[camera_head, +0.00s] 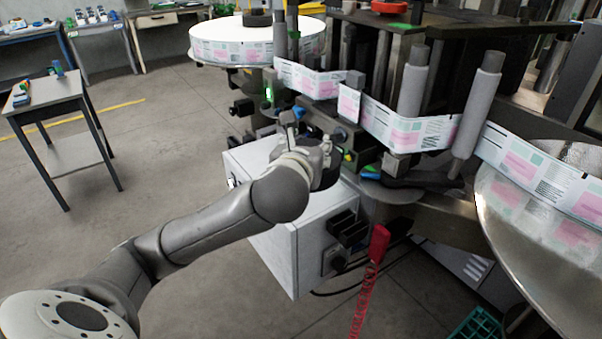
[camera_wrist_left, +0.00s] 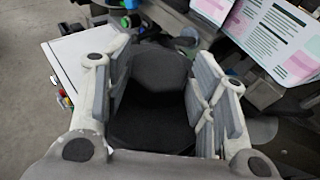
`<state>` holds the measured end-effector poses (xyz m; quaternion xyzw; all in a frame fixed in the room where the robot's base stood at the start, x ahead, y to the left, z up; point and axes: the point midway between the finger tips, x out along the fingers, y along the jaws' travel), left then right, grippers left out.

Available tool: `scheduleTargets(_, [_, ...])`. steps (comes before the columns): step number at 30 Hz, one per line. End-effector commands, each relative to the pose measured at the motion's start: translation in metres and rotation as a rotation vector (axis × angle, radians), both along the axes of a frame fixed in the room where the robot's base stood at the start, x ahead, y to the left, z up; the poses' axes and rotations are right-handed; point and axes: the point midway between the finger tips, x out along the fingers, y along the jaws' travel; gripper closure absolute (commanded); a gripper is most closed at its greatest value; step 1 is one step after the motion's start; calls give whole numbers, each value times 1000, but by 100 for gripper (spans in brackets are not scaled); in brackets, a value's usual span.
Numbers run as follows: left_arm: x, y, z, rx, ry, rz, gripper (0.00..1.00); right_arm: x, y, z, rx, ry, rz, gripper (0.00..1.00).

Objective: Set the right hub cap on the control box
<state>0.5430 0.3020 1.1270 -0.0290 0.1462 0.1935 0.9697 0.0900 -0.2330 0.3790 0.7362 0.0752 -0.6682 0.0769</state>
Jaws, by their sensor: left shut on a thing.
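The control box (camera_head: 285,250) is a white box at the middle of the head view, with black fittings on its front. My left gripper (camera_head: 322,165) is over its top, near the back right edge. In the left wrist view, the dark round hub cap (camera_wrist_left: 152,120) sits between the pads of the left gripper (camera_wrist_left: 160,85), which is shut on it. In the head view, part of the dark cap (camera_head: 329,178) shows under the fingers. I cannot tell whether the cap touches the box top (camera_wrist_left: 80,52). My right gripper is out of view.
The labeller's printed web (camera_head: 405,132) runs over grey rollers (camera_head: 474,115) just behind and right of the gripper. A full reel (camera_head: 215,50) with a dark cap (camera_head: 258,18) stands at the back. A red handle (camera_head: 378,243) on a coiled hose hangs right of the box.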

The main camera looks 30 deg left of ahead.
Motion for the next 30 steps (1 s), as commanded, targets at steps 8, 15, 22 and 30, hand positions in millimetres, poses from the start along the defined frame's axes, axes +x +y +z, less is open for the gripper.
scheduleTargets(8, [41, 36, -45, -1, 4, 3, 81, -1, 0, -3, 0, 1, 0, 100])
scheduleTargets(15, [53, 45, -62, 0, -1, 0, 81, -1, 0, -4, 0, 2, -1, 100])
scheduleTargets(22, [59, 50, -93, -2, 2, -1, 81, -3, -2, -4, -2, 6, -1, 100])
scheduleTargets(30, [59, 50, -101, 1, -4, -1, 81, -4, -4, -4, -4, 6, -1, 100])
